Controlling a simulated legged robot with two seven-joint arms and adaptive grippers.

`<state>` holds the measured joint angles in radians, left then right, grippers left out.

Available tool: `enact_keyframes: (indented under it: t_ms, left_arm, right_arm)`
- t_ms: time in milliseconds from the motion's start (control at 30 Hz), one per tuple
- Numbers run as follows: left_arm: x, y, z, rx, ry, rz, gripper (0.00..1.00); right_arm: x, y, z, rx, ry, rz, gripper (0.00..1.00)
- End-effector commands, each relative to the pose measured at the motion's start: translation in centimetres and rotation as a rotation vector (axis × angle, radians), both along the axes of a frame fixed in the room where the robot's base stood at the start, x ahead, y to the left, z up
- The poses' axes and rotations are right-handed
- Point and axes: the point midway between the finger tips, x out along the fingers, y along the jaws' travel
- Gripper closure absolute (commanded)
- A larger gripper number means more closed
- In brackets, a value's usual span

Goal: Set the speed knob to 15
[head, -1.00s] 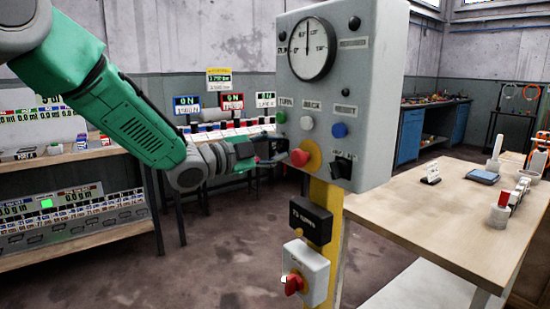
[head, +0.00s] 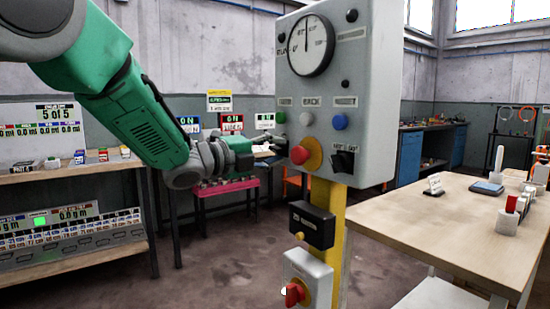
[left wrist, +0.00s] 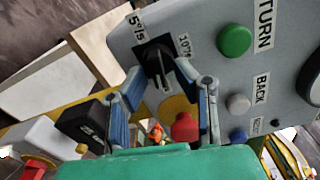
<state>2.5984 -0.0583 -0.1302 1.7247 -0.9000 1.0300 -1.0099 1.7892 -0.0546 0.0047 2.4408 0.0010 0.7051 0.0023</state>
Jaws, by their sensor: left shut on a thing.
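The speed knob (left wrist: 158,60) is a black knob with number labels around it, on the grey control box (left wrist: 150,25). In the left wrist view, the fingertips of my left gripper (left wrist: 160,74) close on its two sides. The red mushroom button (left wrist: 185,127) shows between the fingers, nearer the palm. The contact is not clear there. My right gripper is out of view.
Green (head: 279,118), white (head: 306,118) and blue (head: 340,122) buttons sit above the knob, under a round dial (head: 310,45). A yellow post (head: 329,205) carries a lower red switch (head: 295,294). A wooden table (head: 450,225) stands at right, shelves (head: 75,170) at left.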

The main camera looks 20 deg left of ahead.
Motion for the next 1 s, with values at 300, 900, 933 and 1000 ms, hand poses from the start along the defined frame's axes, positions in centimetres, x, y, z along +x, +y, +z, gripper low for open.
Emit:
enact_keyframes:
  t_ms: [300, 900, 933, 1000]
  left_arm:
    - [-0.05, -0.18, -0.5, 0.017, -0.001, -0.003, 1.0]
    - [-0.06, -0.08, -0.36, 0.015, -0.002, -0.002, 0.71]
    - [-0.09, -0.03, -0.35, 0.014, -0.003, -0.002, 0.71]
    - [-0.32, 0.19, -0.29, 0.014, -0.003, -0.001, 0.71]
  right_arm:
    - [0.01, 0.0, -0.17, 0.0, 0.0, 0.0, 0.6]
    - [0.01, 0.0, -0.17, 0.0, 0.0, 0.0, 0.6]
    - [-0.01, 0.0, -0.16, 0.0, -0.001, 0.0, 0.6]
    - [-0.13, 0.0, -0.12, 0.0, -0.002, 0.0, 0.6]
